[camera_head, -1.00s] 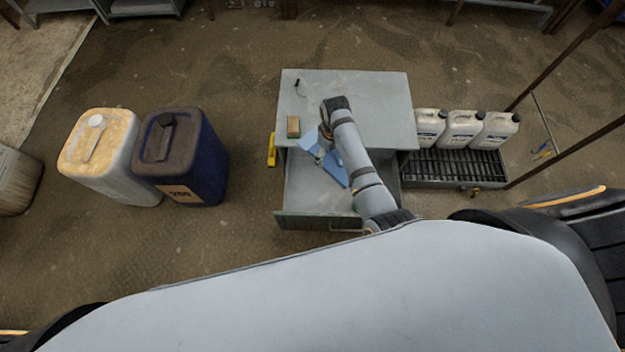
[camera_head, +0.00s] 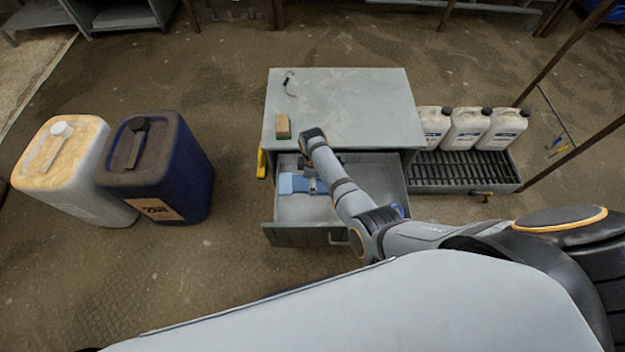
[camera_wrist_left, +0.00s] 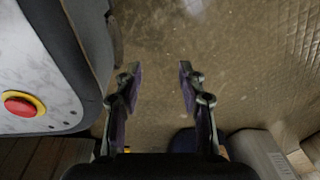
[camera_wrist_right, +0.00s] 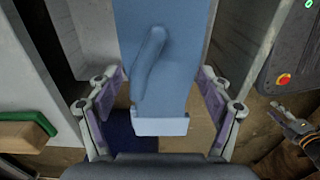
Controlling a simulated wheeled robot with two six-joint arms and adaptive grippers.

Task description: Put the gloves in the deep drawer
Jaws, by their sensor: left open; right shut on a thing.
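The blue gloves (camera_head: 295,184) are over the open drawer (camera_head: 300,212) of the grey cabinet, in its rear left part. I cannot tell whether they touch the drawer's floor. My right gripper (camera_head: 318,184) is shut on the gloves, partly hidden by my arm. In the right wrist view the gloves (camera_wrist_right: 152,60) lie between the two fingers of the right gripper (camera_wrist_right: 155,88), with a thumb-like bulge showing. My left gripper (camera_wrist_left: 160,70) is open and empty above the brown floor, out of the head view.
The cabinet top (camera_head: 345,105) carries a small wood-and-green block (camera_head: 283,126) and a dark hook-shaped item (camera_head: 289,84). White jugs (camera_head: 468,130) stand on a grated tray (camera_head: 458,170) at right.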

